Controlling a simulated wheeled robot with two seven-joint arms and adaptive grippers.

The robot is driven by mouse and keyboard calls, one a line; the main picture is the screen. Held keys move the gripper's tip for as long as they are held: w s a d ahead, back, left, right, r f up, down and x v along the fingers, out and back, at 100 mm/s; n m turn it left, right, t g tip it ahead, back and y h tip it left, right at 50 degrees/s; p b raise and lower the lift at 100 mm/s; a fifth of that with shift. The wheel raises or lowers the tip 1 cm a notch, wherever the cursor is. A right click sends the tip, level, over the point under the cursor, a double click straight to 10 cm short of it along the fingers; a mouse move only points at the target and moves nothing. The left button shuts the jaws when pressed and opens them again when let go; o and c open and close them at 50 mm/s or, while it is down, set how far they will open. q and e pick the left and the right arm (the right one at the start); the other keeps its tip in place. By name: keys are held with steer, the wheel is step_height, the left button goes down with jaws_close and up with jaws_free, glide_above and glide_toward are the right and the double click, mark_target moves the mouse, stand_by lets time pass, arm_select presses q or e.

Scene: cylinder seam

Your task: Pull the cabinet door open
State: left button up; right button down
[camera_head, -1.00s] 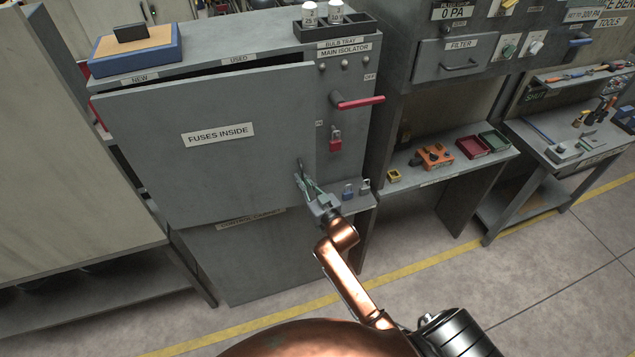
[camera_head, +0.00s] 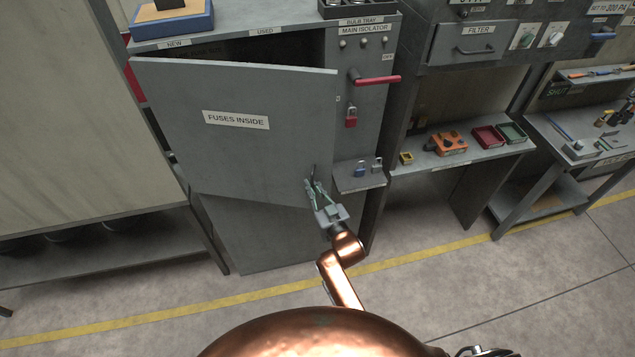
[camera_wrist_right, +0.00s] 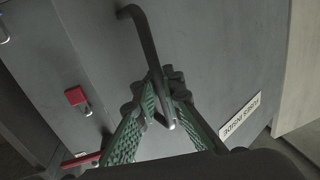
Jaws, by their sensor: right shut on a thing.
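The grey cabinet door (camera_head: 245,150) with the label "FUSES INSIDE" stands partly open, its right edge swung out from the cabinet and a dark gap showing above it. My right gripper (camera_head: 313,186) is at the door's lower right part. In the right wrist view, the gripper (camera_wrist_right: 163,95) has its green-padded fingers closed around the dark bar handle (camera_wrist_right: 143,42), near the bar's end. The door surface (camera_wrist_right: 215,60) fills much of that view. The handle is mostly hidden in the head view. My left gripper is not in view.
A red isolator lever (camera_head: 377,80) and red padlock (camera_head: 351,117) are on the panel right of the door. A small ledge (camera_head: 358,180) with padlocks sits beside the gripper. A blue box (camera_head: 172,22) stands on top. The floor in front is clear.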

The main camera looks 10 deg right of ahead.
steer(key=c, duration=2.4)
jaws_free()
steer(key=shift+d+f, duration=0.15)
steer(key=shift+f, duration=0.05)
steer(key=shift+o, duration=1.6)
steer(key=shift+r, duration=0.1)
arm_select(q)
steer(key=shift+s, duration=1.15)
arm_select(e)
steer(key=v, duration=1.2)
steer(key=shift+r, duration=0.1)
